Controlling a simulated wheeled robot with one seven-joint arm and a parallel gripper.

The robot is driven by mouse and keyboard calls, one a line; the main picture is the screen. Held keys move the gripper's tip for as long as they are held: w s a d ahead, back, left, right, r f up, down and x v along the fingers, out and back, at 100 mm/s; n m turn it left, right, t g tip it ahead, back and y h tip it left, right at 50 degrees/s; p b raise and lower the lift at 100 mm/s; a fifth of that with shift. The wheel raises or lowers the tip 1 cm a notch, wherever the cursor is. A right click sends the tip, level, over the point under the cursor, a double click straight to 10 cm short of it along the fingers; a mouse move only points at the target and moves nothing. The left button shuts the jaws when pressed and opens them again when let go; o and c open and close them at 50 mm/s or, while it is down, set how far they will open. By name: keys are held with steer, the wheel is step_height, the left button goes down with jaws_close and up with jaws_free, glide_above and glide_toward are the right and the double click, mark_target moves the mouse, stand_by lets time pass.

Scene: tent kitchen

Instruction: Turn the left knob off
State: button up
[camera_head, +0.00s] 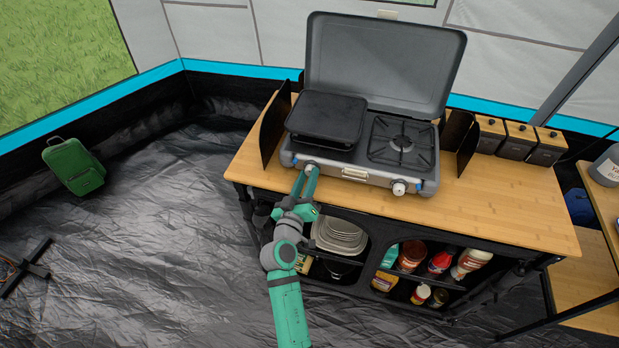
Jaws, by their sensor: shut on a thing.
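A grey camping stove (355,174) with its lid up stands on the wooden counter. Its left knob (310,167) is a small pale dial on the front panel, below the dark griddle plate. My gripper (308,172) reaches up to it from the front, with its two green fingers on either side, shut on the left knob. The fingers partly cover the knob, and I cannot tell which way it is turned. The right knob (399,187) is white and in clear view at the front right of the stove, with nothing touching it.
A black griddle plate (327,116) covers the left burner, and the right burner (401,141) is bare. Dark side panels flank the stove. The counter's right part (510,205) is clear. Stacked plates (340,236) and several bottles sit on shelves below. A green case (73,166) stands on the floor.

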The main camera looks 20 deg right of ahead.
steer(key=shift+d+m, duration=0.15)
steer(key=shift+m, duration=0.35)
steer(key=o, duration=1.1)
steer(key=shift+s, duration=0.1)
steer(key=shift+c, duration=0.2)
steer(key=v, duration=1)
steer(key=shift+s+a, duration=0.3)
steer(key=shift+a, duration=0.05)
